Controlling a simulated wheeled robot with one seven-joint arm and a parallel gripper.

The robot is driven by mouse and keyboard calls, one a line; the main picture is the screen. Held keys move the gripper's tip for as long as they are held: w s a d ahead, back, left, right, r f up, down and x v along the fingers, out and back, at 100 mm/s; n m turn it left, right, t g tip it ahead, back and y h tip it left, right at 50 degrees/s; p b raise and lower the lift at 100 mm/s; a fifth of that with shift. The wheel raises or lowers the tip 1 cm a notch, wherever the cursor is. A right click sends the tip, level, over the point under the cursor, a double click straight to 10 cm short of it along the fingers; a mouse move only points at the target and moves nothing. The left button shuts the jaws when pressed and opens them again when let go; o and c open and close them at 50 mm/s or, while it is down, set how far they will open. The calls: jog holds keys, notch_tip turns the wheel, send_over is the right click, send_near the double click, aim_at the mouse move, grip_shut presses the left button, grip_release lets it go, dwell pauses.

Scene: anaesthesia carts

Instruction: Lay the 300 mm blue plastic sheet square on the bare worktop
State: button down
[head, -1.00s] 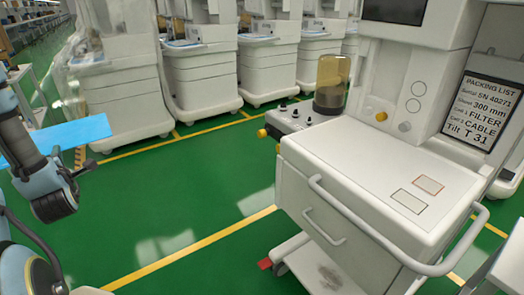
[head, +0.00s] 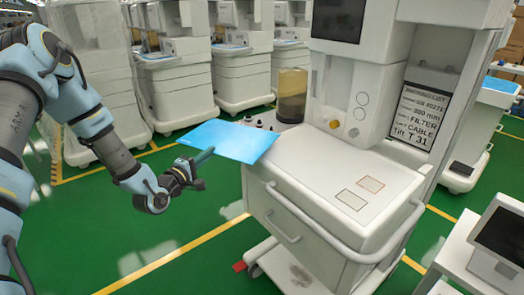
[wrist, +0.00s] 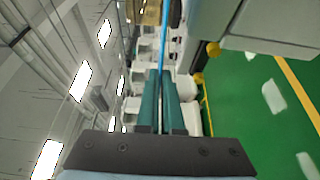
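The blue plastic sheet (head: 232,141) is held out flat, at a slight tilt, in the head view. My gripper (head: 207,155) is shut on its near left edge. In the wrist view the sheet (wrist: 163,35) shows edge-on as a thin blue strip between the teal fingers of my gripper (wrist: 163,74). The bare white worktop (head: 315,165) of the near cart is right of the sheet. The sheet's right corner overlaps the worktop's left back edge in the picture; its height above it is hard to tell. Two small outlined rectangles mark the worktop.
An amber canister (head: 292,95) and a knobbed panel stand at the worktop's back left. A front handrail (head: 300,238) curves round the cart. Other carts line the back. A white stand (head: 465,262) is at right.

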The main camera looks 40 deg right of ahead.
jog(key=s+d+r+m+g+h+p, duration=0.1)
jog(key=s+d+r+m+g, duration=0.1)
jog(key=s+d+m+g, duration=0.2)
jog(key=s+d+g, duration=0.3)
jog(key=s+d, duration=0.3)
jog(key=s, duration=0.4)
jog(key=shift+s+r+m, duration=0.15)
jog(key=shift+m, duration=0.25)
jog(key=shift+a, duration=0.1)
notch_tip(320, 180, down, 7)
jog(key=b, duration=0.5)
jog(key=shift+r, duration=0.15)
jog(key=c, duration=1.5)
grip_release()
jog(key=shift+c, duration=0.2)
jog(key=o, duration=0.5)
jog(key=shift+a, duration=0.1)
jog(key=shift+o, duration=0.2)
